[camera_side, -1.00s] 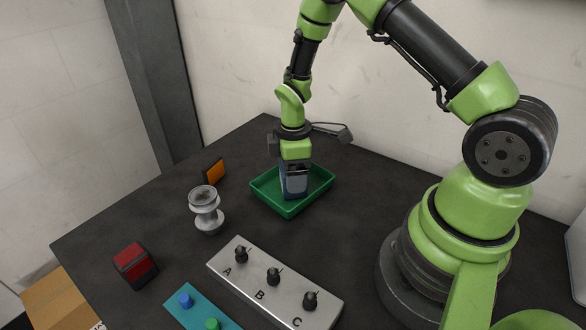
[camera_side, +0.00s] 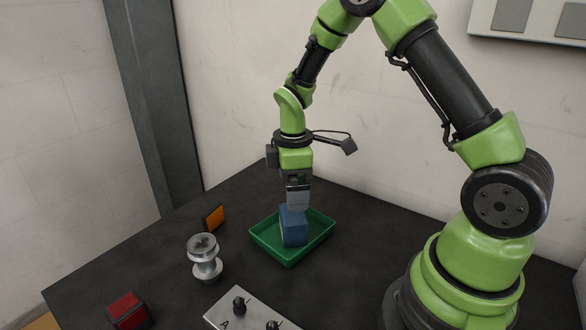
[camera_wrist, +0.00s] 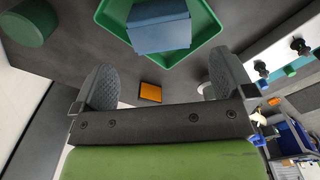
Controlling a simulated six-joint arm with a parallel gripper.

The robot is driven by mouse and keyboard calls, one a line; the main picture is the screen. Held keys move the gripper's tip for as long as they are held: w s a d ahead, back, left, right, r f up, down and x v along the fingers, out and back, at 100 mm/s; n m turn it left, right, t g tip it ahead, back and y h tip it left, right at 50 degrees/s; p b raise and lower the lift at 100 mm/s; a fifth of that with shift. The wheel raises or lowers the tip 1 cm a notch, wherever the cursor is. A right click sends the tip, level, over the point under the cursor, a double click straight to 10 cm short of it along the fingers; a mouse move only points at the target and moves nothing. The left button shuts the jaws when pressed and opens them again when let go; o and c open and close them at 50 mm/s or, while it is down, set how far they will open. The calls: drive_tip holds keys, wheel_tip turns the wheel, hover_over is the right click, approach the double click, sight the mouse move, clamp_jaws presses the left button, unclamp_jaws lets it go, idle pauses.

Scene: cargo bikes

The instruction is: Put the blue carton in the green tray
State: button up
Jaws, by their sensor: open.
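The blue carton (camera_side: 293,226) stands inside the green tray (camera_side: 262,245), on its floor as far as I can see. In the wrist view the carton (camera_wrist: 160,30) lies within the tray walls (camera_wrist: 113,18), beyond the fingertips. My gripper (camera_side: 298,203) is above the carton, pointing down. In the wrist view its two fingers (camera_wrist: 160,88) are wide apart with nothing between them. From the side, the fingertips overlap the carton's top, so the exact gap is hard to tell.
A grey metal spool-like part (camera_side: 204,258) stands left of the tray. An orange-faced block (camera_side: 214,218) is behind it. A red block (camera_side: 128,311) sits at the front left. A grey panel with black knobs (camera_side: 245,312) lies in front.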

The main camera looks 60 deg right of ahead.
drive_tip(key=s+a+r+m+t, duration=0.2)
drive_tip(key=s+r+m, duration=0.1)
drive_tip(key=r, duration=0.4)
drive_tip(key=s+a+r+m+t, duration=0.1)
drive_tip(key=s+a+r+m, duration=0.1)
drive_tip(key=r, duration=0.6)
drive_tip(key=s+a+r+m+t+y, duration=0.1)
drive_tip(key=s+a+r+m+t, duration=0.1)
drive_tip(key=s+m, duration=0.2)
drive_tip(key=s+a+r+m+t+y, duration=0.1)
drive_tip(key=s+a+r+m+t, duration=0.1)
drive_tip(key=s, duration=0.5)
drive_tip(key=shift+s+a+r+m, duration=0.15)
drive_tip(key=shift+s+r+m, duration=0.2)
drive_tip(key=shift+r+m, duration=0.45)
